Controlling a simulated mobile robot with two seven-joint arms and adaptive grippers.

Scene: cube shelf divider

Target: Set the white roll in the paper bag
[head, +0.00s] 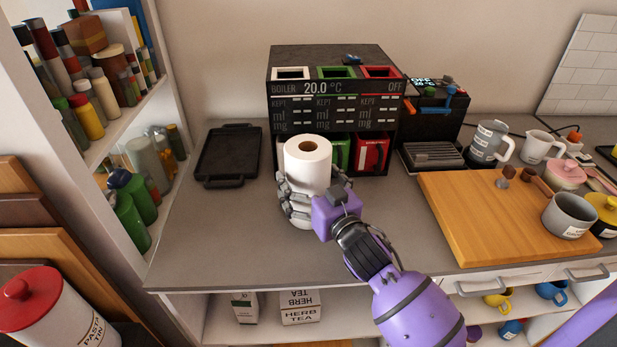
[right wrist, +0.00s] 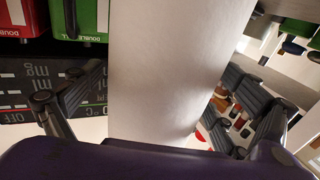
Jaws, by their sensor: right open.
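The white roll (head: 307,163) stands upright on the grey counter in front of the black boiler unit. In the right wrist view the roll (right wrist: 165,70) fills the middle, between the fingers. My right gripper (head: 313,194) is open, with its grey fingers around the sides of the roll; in the right wrist view the gripper (right wrist: 165,100) has a finger on each side. Whether the fingers touch the roll is unclear. I cannot make out a paper bag in either view. My left gripper is not in view.
The boiler unit (head: 335,90) stands right behind the roll. A black tray (head: 228,157) lies to the left, and a wooden board (head: 480,215) with a grey mug (head: 570,215) lies to the right. Herb tea packs (head: 300,308) sit on the shelf below. The counter's front left is clear.

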